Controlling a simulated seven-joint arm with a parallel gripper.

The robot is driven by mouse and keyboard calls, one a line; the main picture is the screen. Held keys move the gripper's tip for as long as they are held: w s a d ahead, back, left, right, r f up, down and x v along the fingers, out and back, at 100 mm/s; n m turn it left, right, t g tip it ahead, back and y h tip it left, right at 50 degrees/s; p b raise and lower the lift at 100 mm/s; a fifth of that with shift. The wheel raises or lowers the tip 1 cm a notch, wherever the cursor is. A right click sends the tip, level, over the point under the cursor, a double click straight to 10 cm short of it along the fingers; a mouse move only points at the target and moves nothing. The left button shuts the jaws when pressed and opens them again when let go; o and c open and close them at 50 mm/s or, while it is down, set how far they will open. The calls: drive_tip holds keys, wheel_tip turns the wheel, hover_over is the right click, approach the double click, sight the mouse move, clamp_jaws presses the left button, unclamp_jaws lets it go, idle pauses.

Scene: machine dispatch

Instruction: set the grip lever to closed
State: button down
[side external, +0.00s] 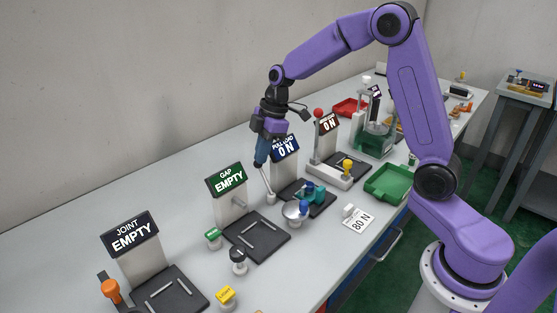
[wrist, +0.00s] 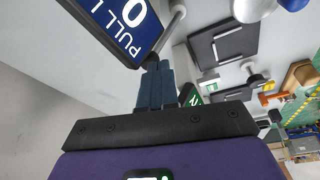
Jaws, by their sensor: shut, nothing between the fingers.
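My gripper (side external: 259,163) is shut and empty, pointing down beside the "PULL LOAD 0 N" sign (side external: 285,149). In the wrist view its blue fingers (wrist: 153,66) are together, with that sign (wrist: 125,25) close to their left. A pale lever rod (side external: 267,186), probably the grip lever, stands on a round base left of the pull load station. It also shows in the wrist view (wrist: 168,37), with a dark end at my fingertips. The fingertips are at or very near this end; I cannot tell whether they touch. No label for its position is readable.
The "GAP EMPTY" station (side external: 228,181) stands to the left, and the "JOINT EMPTY" station (side external: 131,235) beyond it. A red-knobbed lever (side external: 318,113), a second 0 N sign (side external: 328,124) and a green tray (side external: 388,184) are to the right. The table behind the signs is clear.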

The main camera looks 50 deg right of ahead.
drive_tip(key=shift+w+f, duration=0.25)
drive_tip(key=shift+w, duration=0.45)
drive_tip(key=a+v, duration=0.2)
drive_tip(key=v, duration=1.1)
drive_tip(key=s+a+f+m+g+h, duration=0.1)
drive_tip(key=s+a+f, duration=0.15)
drive_tip(key=s, duration=0.55)
drive_tip(key=s+a+f, duration=0.1)
drive_tip(key=s+a, duration=0.3)
drive_tip(key=s, duration=0.3)
drive_tip(key=s+d+f, duration=0.1)
drive_tip(key=s+f, duration=0.2)
drive_tip(key=s, duration=0.6)
drive_tip(key=s+d+f+h, duration=0.1)
drive_tip(key=s+d+f, duration=0.1)
drive_tip(key=s, duration=0.8)
drive_tip(key=shift+d+f+m+h, duration=0.3)
drive_tip(key=shift+f+m, duration=0.1)
drive_tip(key=shift+f, duration=0.2)
